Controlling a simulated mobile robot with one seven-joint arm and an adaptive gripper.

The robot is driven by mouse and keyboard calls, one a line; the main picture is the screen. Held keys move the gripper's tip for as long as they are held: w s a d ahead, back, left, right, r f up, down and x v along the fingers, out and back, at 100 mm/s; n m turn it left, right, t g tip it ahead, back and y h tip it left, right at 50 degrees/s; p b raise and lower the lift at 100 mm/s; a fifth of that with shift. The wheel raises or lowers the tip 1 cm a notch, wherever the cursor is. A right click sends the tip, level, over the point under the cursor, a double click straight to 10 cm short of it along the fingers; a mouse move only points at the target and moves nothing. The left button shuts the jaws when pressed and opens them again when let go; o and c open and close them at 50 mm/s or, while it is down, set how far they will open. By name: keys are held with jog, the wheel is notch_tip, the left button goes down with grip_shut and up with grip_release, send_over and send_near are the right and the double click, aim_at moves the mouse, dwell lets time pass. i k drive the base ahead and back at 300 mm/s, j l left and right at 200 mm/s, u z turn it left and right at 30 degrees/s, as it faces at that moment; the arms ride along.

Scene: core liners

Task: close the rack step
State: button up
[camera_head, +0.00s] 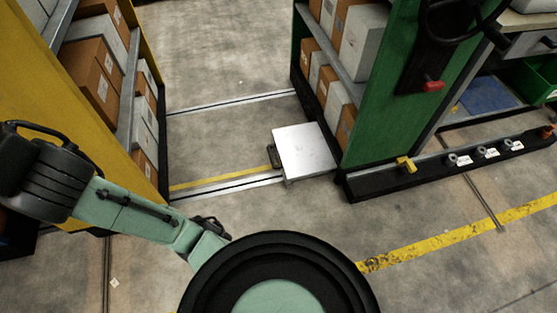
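The rack step is a pale grey flat plate (303,148) lying low at floor level, beside the foot of the green rack (375,105). It sticks out to the left of that rack into the aisle. A small dark handle-like part (274,156) sits at its left edge. My arm, pale green with black joints, crosses the lower left, well apart from the step. I cannot make out my gripper's fingers in this view.
A yellow rack (35,75) with boxes stands at the left. Floor rails (225,185) and a yellow line cross the aisle. A black bar (440,167) with a yellow fitting (405,164) runs right of the step. The floor in front of the step is clear.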

aim_at(302, 151)
jog(key=k, duration=1)
jog(key=i+j, duration=0.1)
jog(key=i, duration=0.5)
jog(key=i+j, duration=0.1)
jog(key=i, duration=0.5)
jog(key=i+j+z, duration=0.1)
jog(key=i, duration=0.45)
jog(key=i+j, duration=0.15)
jog(key=i, duration=0.45)
